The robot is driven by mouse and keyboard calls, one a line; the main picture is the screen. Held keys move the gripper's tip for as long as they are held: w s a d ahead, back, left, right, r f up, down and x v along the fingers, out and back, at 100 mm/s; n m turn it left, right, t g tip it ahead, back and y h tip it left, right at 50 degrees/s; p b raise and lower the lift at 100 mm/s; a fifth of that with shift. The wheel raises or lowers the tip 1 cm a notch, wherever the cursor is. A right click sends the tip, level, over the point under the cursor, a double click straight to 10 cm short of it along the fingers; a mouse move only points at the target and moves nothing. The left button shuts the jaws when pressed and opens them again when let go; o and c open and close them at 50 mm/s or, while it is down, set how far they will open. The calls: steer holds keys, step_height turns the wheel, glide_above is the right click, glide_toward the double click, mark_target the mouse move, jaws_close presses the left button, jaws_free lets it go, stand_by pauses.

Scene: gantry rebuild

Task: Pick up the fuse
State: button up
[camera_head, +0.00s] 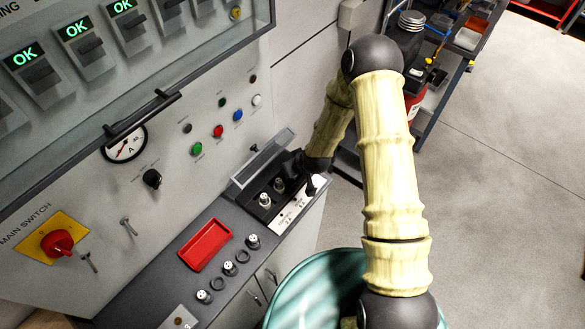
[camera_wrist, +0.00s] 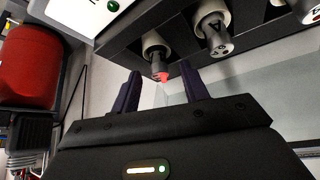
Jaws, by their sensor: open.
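In the wrist view, a grey fuse with a red tip (camera_wrist: 159,66) sits in a pale socket of a black holder. My gripper (camera_wrist: 162,84) is open, with its two dark purple fingers on either side below the red tip; I cannot tell if they touch it. Two grey fuses beside it carry markings: one with an "A" (camera_wrist: 214,36) and another at the right edge (camera_wrist: 306,10). In the head view, my gripper (camera_head: 294,163) is at the far end of the black fuse holder (camera_head: 252,205), hiding that end. Two fuses (camera_head: 265,200) (camera_head: 279,185) show in the holder.
A clear raised cover (camera_head: 262,160) stands behind the holder. A red tray (camera_head: 205,245) and several loose fuses (camera_head: 253,241) are on the grey ledge. A teal bin (camera_head: 310,290) stands in front. In the wrist view, a red cylinder (camera_wrist: 30,65) is at left.

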steer(key=shift+w+a+f, duration=0.1)
steer(key=shift+w+f, duration=0.05)
steer(key=shift+f, duration=0.1)
stand_by(0.3)
jaws_close()
steer(key=shift+r, duration=0.15)
step_height(320, 180, up, 18)
steer(key=p, duration=1)
